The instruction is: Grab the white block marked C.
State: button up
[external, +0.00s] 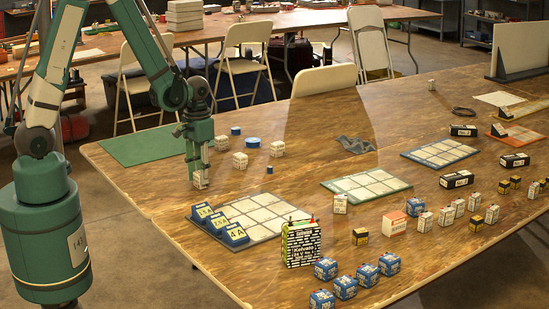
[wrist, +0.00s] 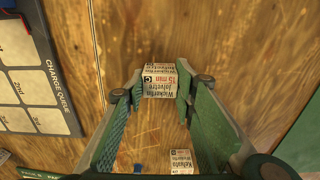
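The white block marked C (wrist: 160,88) is between my fingertips in the wrist view, its printed label and the letter C showing. My gripper (wrist: 160,85) has a finger pad against each side of the block, with no clear gap. In the external view my gripper (external: 199,168) points straight down at the table's left part, and the block (external: 200,181) shows at its fingertips. Whether the block touches the table or is slightly raised is hard to tell.
Other white blocks (external: 240,160) stand right of my gripper, with blue round pieces (external: 253,142) nearby. A green mat (external: 143,149) lies behind left. Bare wood surrounds the gripper.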

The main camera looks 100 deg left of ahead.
jog(key=shift+r, duration=0.1)
jog(key=shift+c, duration=0.7)
jog(key=shift+r+p, duration=1.25)
jog(key=shift+r, duration=3.65)
jog(key=shift+a, duration=0.1)
